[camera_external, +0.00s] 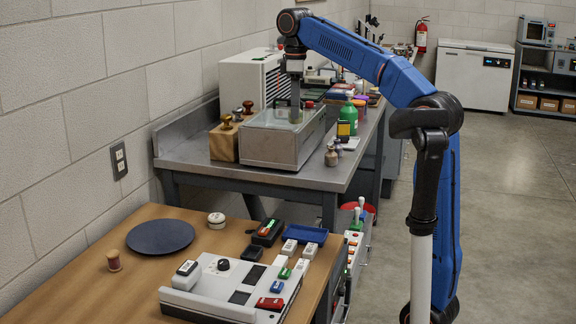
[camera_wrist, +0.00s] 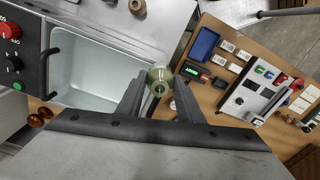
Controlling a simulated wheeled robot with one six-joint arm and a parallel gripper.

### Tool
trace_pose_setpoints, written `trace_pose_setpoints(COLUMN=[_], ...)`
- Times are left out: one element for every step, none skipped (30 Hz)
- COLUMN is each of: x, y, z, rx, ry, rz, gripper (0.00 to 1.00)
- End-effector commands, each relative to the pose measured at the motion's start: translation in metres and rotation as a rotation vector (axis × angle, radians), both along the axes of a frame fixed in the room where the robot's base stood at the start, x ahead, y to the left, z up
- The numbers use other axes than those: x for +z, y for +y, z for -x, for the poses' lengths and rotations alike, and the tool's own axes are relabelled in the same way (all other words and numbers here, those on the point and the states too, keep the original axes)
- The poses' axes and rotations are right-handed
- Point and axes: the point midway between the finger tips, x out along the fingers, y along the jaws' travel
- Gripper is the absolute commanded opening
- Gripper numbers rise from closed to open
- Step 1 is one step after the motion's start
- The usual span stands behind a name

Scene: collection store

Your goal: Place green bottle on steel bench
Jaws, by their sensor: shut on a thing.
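My gripper (camera_external: 295,112) points down over the open steel bath on the steel bench (camera_external: 330,176). In the wrist view my gripper (camera_wrist: 158,88) is shut on an olive-green round thing (camera_wrist: 158,76), seen from its end, with a neck-like middle. It looks like the green bottle, but its body is mostly hidden from this angle. In the external view it is hard to make out between the fingers.
The steel bath (camera_external: 270,152) has a pale interior (camera_wrist: 85,75). Wooden-based stamps (camera_external: 224,140) stand left of it, small metal weights (camera_external: 331,156) and a yellow-black device (camera_external: 343,130) right of it. Bare bench lies along the front edge. A wooden table (camera_external: 100,270) stands in front.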

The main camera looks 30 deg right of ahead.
Motion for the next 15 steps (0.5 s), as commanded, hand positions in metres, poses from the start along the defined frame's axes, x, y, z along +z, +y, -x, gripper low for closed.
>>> trace_pose_setpoints(x=[0.001, -0.001, -0.005, -0.008, -0.011, -0.016, -0.019, -0.022, -0.026, -0.028, -0.031, -0.034, -0.036, -0.039, -0.042], y=[-0.015, -0.023, -0.034, -0.041, -0.047, -0.055, -0.061, -0.066, -0.072, -0.077, -0.081, -0.087, -0.089, -0.092, -0.096], z=[0.004, 0.007, 0.011, 0.014, 0.018, 0.022, 0.025, 0.028, 0.032, 0.034, 0.037, 0.040, 0.042, 0.045, 0.048], rx=[-0.039, -0.063, -0.094, -0.117, -0.137, -0.162, -0.182, -0.200, -0.221, -0.237, -0.252, -0.270, -0.279, -0.290, -0.303], ry=[-0.001, 0.000, -0.001, -0.001, 0.000, 0.000, 0.000, 0.000, 0.000, 0.000, -0.001, -0.001, 0.000, 0.000, 0.000], rz=[0.000, 0.000, -0.001, -0.001, 0.000, 0.000, 0.000, 0.000, 0.000, 0.000, -0.001, 0.000, 0.000, 0.001, 0.000], gripper=[0.08, 0.08, 0.08, 0.08, 0.08, 0.08, 0.08, 0.08, 0.08, 0.08, 0.08, 0.08, 0.08, 0.08, 0.08])
